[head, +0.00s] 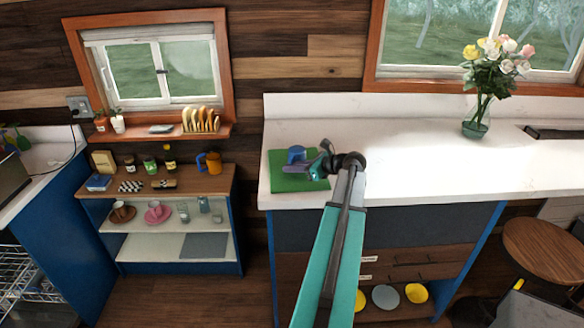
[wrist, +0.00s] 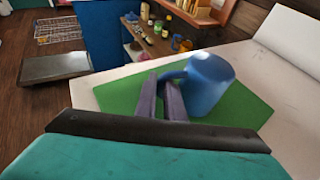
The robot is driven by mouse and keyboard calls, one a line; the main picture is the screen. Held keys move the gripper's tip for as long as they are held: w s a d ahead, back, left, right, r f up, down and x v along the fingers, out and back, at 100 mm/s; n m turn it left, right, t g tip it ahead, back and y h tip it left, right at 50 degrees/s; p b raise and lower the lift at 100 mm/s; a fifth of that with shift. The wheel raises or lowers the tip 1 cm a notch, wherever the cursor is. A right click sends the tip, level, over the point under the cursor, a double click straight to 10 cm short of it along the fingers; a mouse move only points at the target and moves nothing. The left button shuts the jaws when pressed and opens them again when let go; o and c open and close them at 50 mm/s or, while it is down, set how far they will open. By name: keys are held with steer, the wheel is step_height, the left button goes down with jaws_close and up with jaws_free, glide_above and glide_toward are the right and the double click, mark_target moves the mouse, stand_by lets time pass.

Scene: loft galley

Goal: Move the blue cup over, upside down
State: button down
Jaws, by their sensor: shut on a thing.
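The blue cup (head: 296,154) is over the green mat (head: 286,183) at the left end of the white counter. In the wrist view the cup (wrist: 208,88) looks roughly vertical, and its upper face looks smooth and closed, as if bottom up. My gripper (head: 318,168) is at the cup's right in the head view. In the wrist view its fingers (wrist: 166,92) are shut on the cup's handle, left of the cup's body. The cup's lower edge is at or just above the mat; I cannot tell whether it touches.
A glass vase of flowers (head: 476,125) stands farther right on the counter. Left of the counter, a low wooden shelf (head: 150,191) holds an orange mug (head: 211,162), jars and cups. The counter between mat and vase is clear.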

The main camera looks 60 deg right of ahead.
steer(key=c, duration=1.8)
jaws_free()
steer(key=shift+o, duration=0.2)
steer(key=shift+s, duration=0.1)
steer(key=b+v, duration=0.4)
steer(key=v, duration=0.9)
steer(key=shift+s+r, duration=0.25)
steer(key=shift+s, duration=0.05)
steer(key=shift+w+a, duration=0.1)
